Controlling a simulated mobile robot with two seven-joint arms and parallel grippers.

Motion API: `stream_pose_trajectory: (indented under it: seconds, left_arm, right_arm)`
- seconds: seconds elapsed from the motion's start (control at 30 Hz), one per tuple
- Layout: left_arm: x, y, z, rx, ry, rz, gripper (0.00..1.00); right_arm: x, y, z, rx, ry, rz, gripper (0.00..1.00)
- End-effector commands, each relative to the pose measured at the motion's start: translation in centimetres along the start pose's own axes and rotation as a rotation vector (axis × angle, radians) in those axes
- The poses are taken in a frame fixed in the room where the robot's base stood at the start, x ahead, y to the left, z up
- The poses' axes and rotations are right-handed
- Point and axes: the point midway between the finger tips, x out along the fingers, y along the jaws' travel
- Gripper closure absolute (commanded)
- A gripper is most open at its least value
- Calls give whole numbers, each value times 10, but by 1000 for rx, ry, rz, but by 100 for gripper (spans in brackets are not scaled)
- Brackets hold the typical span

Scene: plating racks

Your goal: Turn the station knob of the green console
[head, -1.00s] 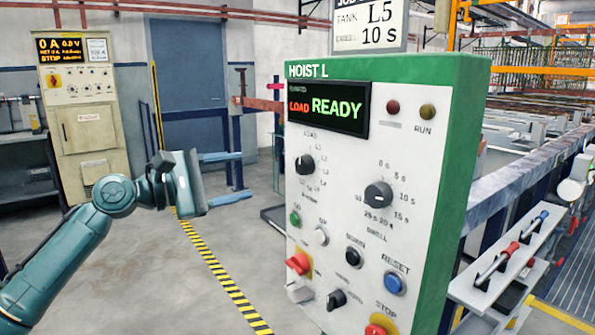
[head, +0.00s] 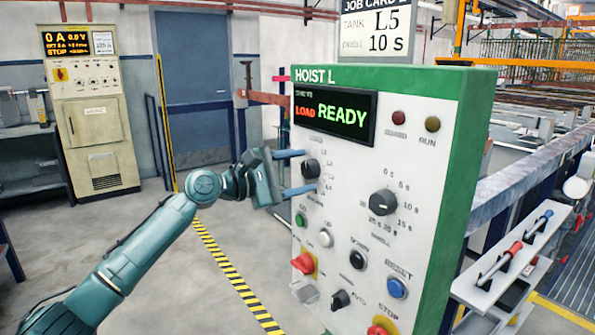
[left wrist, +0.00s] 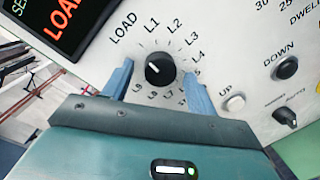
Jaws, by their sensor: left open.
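The green console (head: 462,165) stands right of centre in the head view. Its white face carries the station knob (head: 310,168), a black dial below the display. In the left wrist view the station knob (left wrist: 160,70) sits in a ring of labels from LOAD through L1, L2 and on; a small white mark shows on its left side. My left gripper (head: 294,172) is open at the console face, one finger above and one below the knob. In the left wrist view the left gripper (left wrist: 158,76) has fingers on both sides of the knob, with gaps. My right gripper is out of view.
The display (head: 335,117) reads LOAD in red and READY in green. The job card (head: 375,30) reads tank L5, 10 S. The dwell knob (head: 383,203), several buttons and the red stop button (head: 378,331) share the face. A beige cabinet (head: 95,120) stands far left.

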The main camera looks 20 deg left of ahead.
Motion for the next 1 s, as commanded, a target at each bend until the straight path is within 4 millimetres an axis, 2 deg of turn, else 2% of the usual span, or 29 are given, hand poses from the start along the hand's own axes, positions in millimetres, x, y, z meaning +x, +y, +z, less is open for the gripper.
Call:
stream_pose_trajectory:
  seconds: [0.07,0.6,1.0]
  left_arm:
    - [0,0,0,0,0,0,43]
    - [0,0,0,0,-1,-1,86]
    - [0,0,1,81,3,-10,86]
  right_arm:
    - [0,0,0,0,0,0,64]
    - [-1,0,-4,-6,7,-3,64]
    - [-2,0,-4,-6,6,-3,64]
